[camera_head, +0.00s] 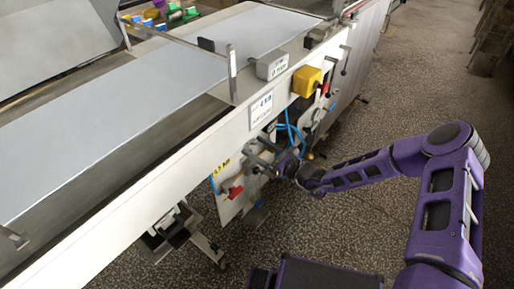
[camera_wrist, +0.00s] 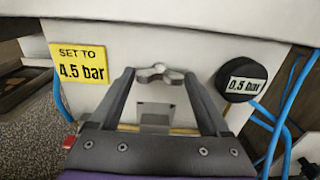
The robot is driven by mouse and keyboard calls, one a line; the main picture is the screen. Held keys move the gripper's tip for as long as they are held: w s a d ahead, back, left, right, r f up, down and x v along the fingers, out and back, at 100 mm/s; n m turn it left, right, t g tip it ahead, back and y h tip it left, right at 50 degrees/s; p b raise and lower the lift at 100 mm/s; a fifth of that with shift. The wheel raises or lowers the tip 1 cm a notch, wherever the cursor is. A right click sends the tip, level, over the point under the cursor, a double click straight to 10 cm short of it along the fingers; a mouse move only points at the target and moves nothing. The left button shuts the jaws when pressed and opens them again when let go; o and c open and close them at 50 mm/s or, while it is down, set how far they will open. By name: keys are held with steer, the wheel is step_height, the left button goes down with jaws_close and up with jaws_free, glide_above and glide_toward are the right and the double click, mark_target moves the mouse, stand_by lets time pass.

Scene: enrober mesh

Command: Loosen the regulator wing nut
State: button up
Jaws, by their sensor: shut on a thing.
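The regulator wing nut (camera_wrist: 158,72) is a small grey metal piece with two rounded wings. It sits between the fingertips of my gripper (camera_wrist: 160,76) in the wrist view, in front of a pale panel. My gripper is shut on it, one finger at each wing. A black round gauge marked 0.5 bar (camera_wrist: 241,80) is to the right of the nut. A yellow label reading "SET TO 4.5 bar" (camera_wrist: 79,63) is to the left. In the head view my gripper (camera_head: 264,150) reaches under the machine's side, and the nut cannot be made out there.
Blue hoses (camera_wrist: 287,100) run close to the right of the gauge. The white machine side rail (camera_head: 150,185) overhangs the work spot. A red part (camera_head: 235,192) is below left of my gripper, and a yellow box (camera_head: 306,82) is above.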

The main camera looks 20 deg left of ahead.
steer(key=shift+c, duration=0.9)
steer(key=shift+n, duration=0.3)
steer(key=n+p, duration=0.2)
steer(key=shift+r+n, duration=0.1)
steer(key=shift+n, duration=0.3)
steer(key=n+p, duration=0.2)
steer(key=n, duration=0.3)
steer(key=shift+s, duration=0.15)
steer(key=n, duration=0.2)
steer(key=n+p, duration=0.1)
steer(key=n, duration=0.1)
steer(key=shift+f+n, duration=0.2)
steer(key=shift+n, duration=0.2)
steer(key=shift+f+n+p, duration=0.15)
steer(key=shift+n+p, duration=0.25)
steer(key=shift+n, duration=1.9)
steer(key=o, duration=1.2)
